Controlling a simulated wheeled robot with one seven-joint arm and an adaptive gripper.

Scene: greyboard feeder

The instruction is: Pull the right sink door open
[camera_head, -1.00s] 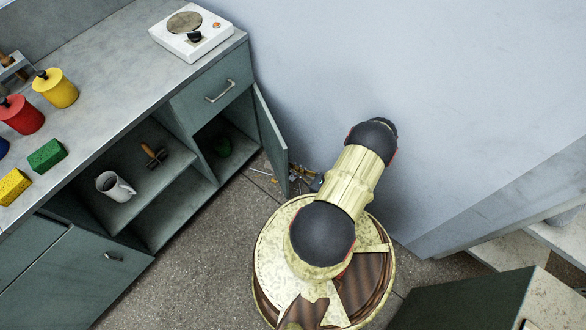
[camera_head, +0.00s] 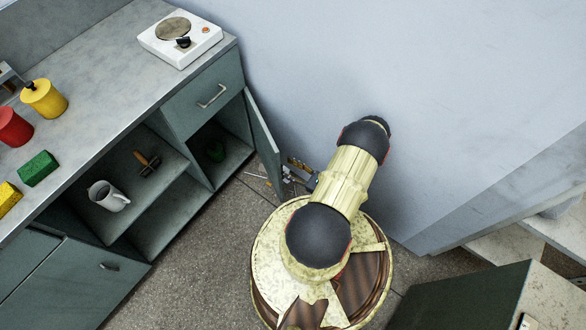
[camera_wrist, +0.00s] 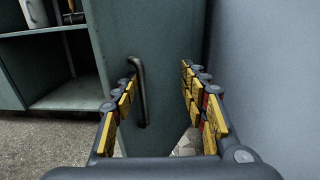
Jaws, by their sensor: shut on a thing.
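The right sink door (camera_head: 263,140) is a grey-green panel at the right end of the counter. It stands swung out from its cabinet, with the compartment behind it visible. In the wrist view the door panel (camera_wrist: 168,35) fills the middle, and its dark bar handle (camera_wrist: 140,85) stands upright between my fingers. My gripper (camera_wrist: 160,78) is shut on the handle, though the contact itself is hard to see. In the head view my gripper (camera_head: 302,176) is at the door's outer side, low down and partly hidden by my arm.
The wall (camera_head: 430,110) is close on the right of the door. The counter (camera_head: 110,75) bears a hotplate (camera_head: 180,38) and coloured canisters. Open shelves hold a white jug (camera_head: 108,196). Another cabinet (camera_head: 465,300) stands at lower right. Floor (camera_head: 190,265) is clear in front of the counter.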

